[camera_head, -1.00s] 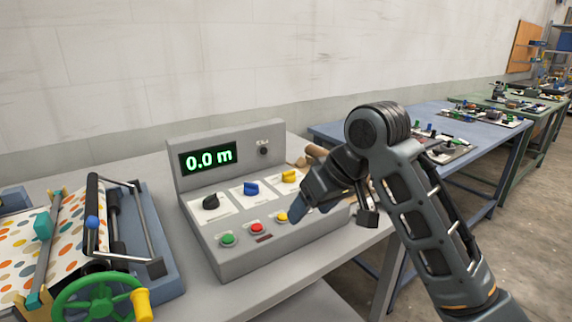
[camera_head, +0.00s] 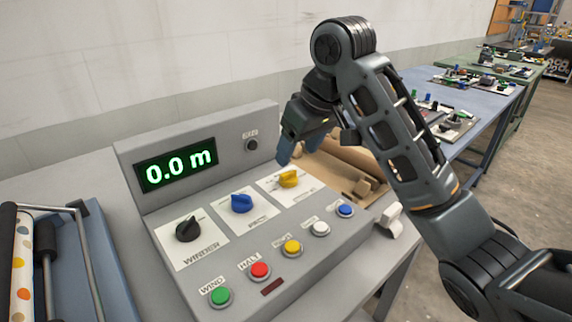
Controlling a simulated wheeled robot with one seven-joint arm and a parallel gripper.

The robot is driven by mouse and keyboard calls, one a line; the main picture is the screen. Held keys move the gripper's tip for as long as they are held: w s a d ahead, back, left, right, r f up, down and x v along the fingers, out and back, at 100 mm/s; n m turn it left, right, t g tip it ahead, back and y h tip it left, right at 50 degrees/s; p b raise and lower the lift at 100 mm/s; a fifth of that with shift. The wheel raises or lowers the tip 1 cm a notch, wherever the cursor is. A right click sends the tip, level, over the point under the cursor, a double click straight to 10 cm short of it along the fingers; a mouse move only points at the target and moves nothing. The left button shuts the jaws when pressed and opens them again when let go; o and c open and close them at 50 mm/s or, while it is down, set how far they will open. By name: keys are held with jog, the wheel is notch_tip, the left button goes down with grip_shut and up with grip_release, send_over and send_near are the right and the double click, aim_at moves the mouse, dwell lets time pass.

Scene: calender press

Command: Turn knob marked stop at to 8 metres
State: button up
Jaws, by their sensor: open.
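The grey control panel (camera_head: 302,261) has three knobs in a row on white plates: a black one (camera_head: 188,229) marked WINDER, a blue one (camera_head: 241,203) and a yellow one (camera_head: 289,179). The print by the yellow and blue knobs is too small to read surely, so I cannot confirm which is marked stop at. The green display (camera_head: 177,165) reads 0.0 m. My gripper (camera_head: 300,150) is open and empty, pointing down just above and behind the yellow knob, apart from it.
Below the knobs are green (camera_head: 220,296), red (camera_head: 260,270), yellow (camera_head: 292,247), white (camera_head: 320,228) and blue (camera_head: 345,210) buttons. A small dark round fitting (camera_head: 251,145) sits right of the display. Brown items lie right of the panel. A roller machine (camera_head: 75,260) stands left.

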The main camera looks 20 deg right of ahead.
aim_at(289, 172)
jog(key=x, duration=0.7)
jog(key=shift+s, duration=0.1)
jog(key=shift+c, duration=0.2)
jog(key=c, duration=1)
jog(key=shift+c, duration=0.2)
jog(key=shift+r+n+y+p, duration=0.15)
jog(key=shift+n+y+p, duration=0.15)
jog(key=shift+n+p, duration=0.55)
jog(key=shift+n+g+y+p, duration=0.45)
jog(key=shift+n+p, duration=0.2)
jog(key=shift+n, duration=0.6)
jog(key=shift+d+n+g+y+p, duration=0.1)
jog(key=shift+n+g+y+p, duration=0.25)
jog(key=shift+n, duration=0.8)
jog(key=shift+d+n+g+y+p, duration=0.1)
jog(key=shift+n+g+p, duration=0.25)
jog(key=shift+n, duration=0.8)
